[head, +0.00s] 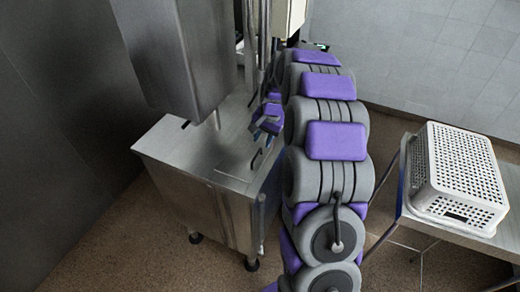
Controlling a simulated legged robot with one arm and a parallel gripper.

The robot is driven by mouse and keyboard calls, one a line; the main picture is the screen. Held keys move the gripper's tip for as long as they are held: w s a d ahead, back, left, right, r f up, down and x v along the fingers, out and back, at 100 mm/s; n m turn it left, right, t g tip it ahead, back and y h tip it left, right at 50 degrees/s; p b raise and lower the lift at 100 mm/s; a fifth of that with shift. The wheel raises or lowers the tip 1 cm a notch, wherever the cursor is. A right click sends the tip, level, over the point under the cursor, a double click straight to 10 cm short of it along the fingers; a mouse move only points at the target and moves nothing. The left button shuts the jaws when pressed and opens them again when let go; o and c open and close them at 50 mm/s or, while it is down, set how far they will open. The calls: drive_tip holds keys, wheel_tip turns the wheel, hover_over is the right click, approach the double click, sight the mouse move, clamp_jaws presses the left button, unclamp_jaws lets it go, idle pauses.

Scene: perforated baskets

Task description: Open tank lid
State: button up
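A stainless steel tank (195,210) stands on short feet left of the middle. Its flat metal top (180,150) lies level and looks closed. A thin dark bar handle (258,158) stands on the top near its right edge. My gripper (264,128), purple and grey, is just above and beyond this handle, close to the top. Its fingers are small and partly hidden by my arm, so I cannot tell whether it is open, shut, or touching the handle.
A tall steel housing (175,50) rises above the tank's left side, with vertical pipes (250,40) behind. A white perforated basket (465,170) sits on a metal table (440,225) at right. Brown floor (130,245) is free at front left.

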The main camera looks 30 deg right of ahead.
sight(259, 152)
drive_tip(key=f, duration=0.4)
drive_tip(key=shift+w+a+f, duration=0.15)
drive_tip(key=shift+w+a, duration=0.15)
drive_tip(key=shift+w+a+f+b, duration=0.1)
drive_tip(key=shift+a+f+b, duration=0.2)
drive_tip(key=shift+a+f, duration=0.15)
drive_tip(key=shift+d, duration=0.1)
drive_tip(key=shift+d, duration=0.3)
drive_tip(key=c, duration=0.3)
drive_tip(key=shift+a, duration=0.1)
drive_tip(key=c, duration=0.4)
clamp_jaws()
drive_tip(key=shift+a+f, duration=0.1)
drive_tip(key=shift+f, duration=0.05)
